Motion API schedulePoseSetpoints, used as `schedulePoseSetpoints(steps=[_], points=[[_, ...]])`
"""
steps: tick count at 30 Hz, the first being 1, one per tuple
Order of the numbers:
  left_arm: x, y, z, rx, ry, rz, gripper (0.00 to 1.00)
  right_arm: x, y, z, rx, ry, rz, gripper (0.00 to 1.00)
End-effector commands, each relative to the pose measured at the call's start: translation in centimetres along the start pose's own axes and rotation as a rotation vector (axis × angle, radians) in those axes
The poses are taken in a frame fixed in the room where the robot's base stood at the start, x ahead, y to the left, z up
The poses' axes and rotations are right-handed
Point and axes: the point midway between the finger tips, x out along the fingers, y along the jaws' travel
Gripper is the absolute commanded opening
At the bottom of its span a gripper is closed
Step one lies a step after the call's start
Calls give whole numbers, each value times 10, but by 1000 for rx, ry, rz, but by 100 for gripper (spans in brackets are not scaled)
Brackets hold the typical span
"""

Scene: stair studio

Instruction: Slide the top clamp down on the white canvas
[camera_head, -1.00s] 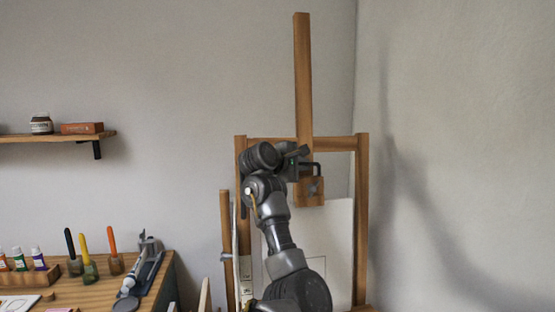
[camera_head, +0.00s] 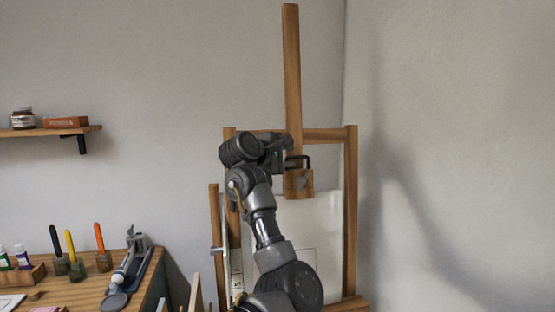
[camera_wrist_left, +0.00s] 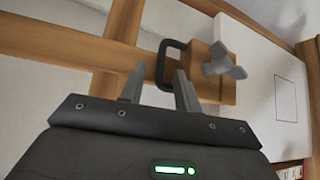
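The top clamp (camera_head: 299,183) is a wooden block with a dark loop handle, on the easel's upright post. It sits at the top edge of the white canvas (camera_head: 322,225). In the left wrist view the clamp (camera_wrist_left: 212,90) shows its grey wing knob and the dark handle (camera_wrist_left: 163,62). My left gripper (camera_head: 284,150) is just left of the handle. In the left wrist view its two fingers (camera_wrist_left: 160,75) stand apart, with the handle near and partly between their tips; I see no grip on it. My right gripper is not in view.
The wooden easel post (camera_head: 291,75) rises above the clamp, and a crossbar (camera_head: 325,135) runs behind it. At left, a table (camera_head: 90,290) holds brushes, paint tubes and a metal tool. A wall shelf (camera_head: 45,131) carries a jar and a box. The wall side at right is free.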

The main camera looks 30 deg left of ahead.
Motion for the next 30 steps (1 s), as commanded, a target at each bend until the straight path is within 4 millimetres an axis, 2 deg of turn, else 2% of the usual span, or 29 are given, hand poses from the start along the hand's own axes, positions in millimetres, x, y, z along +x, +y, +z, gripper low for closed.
schedulePoseSetpoints(steps=[1, 6, 12, 18, 30], points=[[-10, -4, -1, 0, 1, 5, 33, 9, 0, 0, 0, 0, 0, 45], [-45, -3, -2, 0, 2, 5, 33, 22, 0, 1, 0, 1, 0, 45], [-73, -2, -1, 0, 1, 2, 33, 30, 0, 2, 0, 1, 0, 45], [-82, -1, 0, 0, -1, 0, 33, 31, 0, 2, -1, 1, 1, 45], [-82, -1, 0, 0, 0, 0, 33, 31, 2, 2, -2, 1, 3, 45]])
